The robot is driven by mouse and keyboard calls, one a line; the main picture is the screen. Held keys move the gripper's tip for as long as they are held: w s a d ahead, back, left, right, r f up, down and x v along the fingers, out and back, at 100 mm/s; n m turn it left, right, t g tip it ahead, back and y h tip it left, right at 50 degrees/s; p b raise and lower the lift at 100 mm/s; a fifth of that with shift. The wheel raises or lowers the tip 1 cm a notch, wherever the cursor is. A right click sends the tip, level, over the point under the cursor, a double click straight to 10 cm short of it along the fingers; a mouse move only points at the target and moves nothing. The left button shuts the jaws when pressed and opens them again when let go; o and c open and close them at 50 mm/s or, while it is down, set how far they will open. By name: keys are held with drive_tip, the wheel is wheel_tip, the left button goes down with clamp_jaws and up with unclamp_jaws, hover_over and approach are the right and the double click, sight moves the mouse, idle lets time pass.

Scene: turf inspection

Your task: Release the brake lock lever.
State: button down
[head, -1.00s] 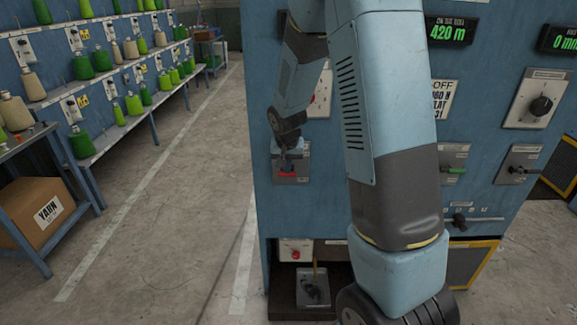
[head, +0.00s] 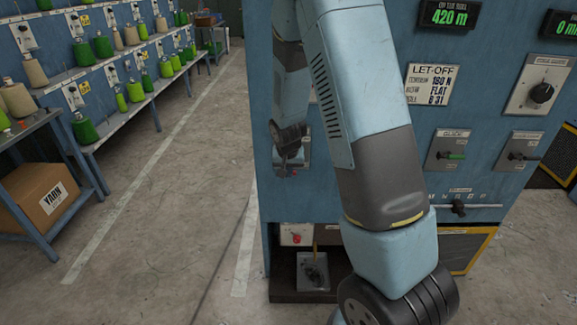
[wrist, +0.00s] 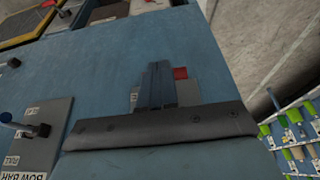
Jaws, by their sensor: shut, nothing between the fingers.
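A lever with a red grip (wrist: 180,73) shows in the wrist view, on a light plate (wrist: 186,92) of the blue machine panel. It is probably the brake lock lever; I cannot read its label. My gripper (wrist: 157,66) is shut and empty, just left of the red grip in that view. I cannot tell whether they touch. In the head view my gripper (head: 289,156) is in front of the plate (head: 304,157) low on the panel's left side and covers most of it, so the lever's position is unclear.
Right of my arm, the panel has a green-handled lever (head: 455,155), another lever (head: 520,156) and a dark knob (head: 542,93). Yarn shelves (head: 110,60) stand left; the floor between is clear.

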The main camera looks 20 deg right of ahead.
drive_tip(key=shift+f, duration=0.75)
drive_tip(key=shift+w, duration=0.1)
drive_tip(key=s+a+r, duration=0.3)
drive_tip(key=s+r, duration=0.3)
drive_tip(key=s, duration=0.4)
drive_tip(key=shift+s+a+r, duration=0.25)
drive_tip(key=shift+s+r, duration=0.05)
drive_tip(key=shift+s, duration=0.05)
idle(0.3)
drive_tip(key=shift+r, duration=0.1)
idle(0.4)
